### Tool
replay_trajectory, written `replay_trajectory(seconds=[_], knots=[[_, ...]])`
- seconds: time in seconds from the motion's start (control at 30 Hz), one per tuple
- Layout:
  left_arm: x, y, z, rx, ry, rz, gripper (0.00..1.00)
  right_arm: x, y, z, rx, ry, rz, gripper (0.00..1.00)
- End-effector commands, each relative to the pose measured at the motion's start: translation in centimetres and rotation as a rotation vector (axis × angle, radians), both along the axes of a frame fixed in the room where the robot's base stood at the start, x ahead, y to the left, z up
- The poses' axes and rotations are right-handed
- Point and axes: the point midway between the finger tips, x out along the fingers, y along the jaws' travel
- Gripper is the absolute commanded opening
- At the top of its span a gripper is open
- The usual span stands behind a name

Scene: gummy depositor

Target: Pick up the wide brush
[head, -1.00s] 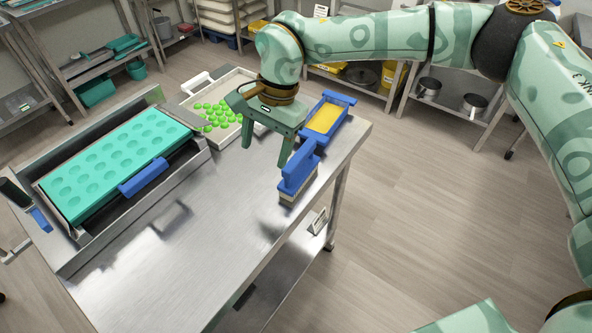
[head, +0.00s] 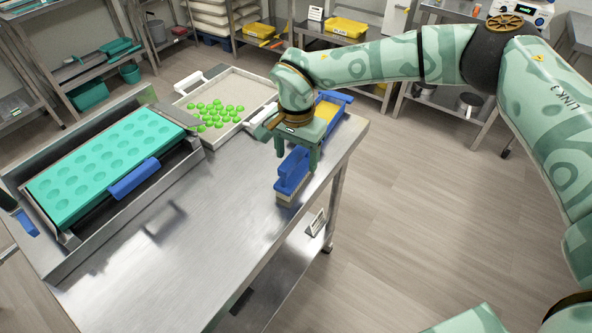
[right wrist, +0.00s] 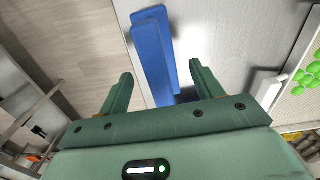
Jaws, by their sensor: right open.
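The wide brush (head: 288,180) has a blue handle and block with pale bristles facing down. It stands on the steel table near its right edge. My right gripper (head: 297,164) is open over the far end of the brush, with a finger to either side. In the right wrist view the blue brush (right wrist: 152,52) runs into the gap between the open fingers (right wrist: 162,84). Neither finger clearly touches it. The gripper hides the brush's far end in the head view. My left gripper is not in view.
A blue tray with yellow contents (head: 340,96) stands just behind the gripper. A framed tray (head: 250,82) with green gummies lies back left. A teal mould (head: 75,190) sits in the depositor at left. The table's front middle is clear.

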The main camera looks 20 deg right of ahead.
Motion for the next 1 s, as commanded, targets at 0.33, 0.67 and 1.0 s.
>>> replay_trajectory(seconds=[0.33, 0.67, 1.0], knots=[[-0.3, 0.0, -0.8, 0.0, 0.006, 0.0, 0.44, -0.1, 0.1, -3.7, 0.001, 0.001, 0.0, 0.65], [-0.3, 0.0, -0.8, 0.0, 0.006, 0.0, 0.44, -0.1, 0.1, -3.6, 0.001, 0.001, 0.0, 0.03], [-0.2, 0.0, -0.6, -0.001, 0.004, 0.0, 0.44, 0.0, 0.1, -3.0, 0.0, -0.001, 0.0, 0.03]])
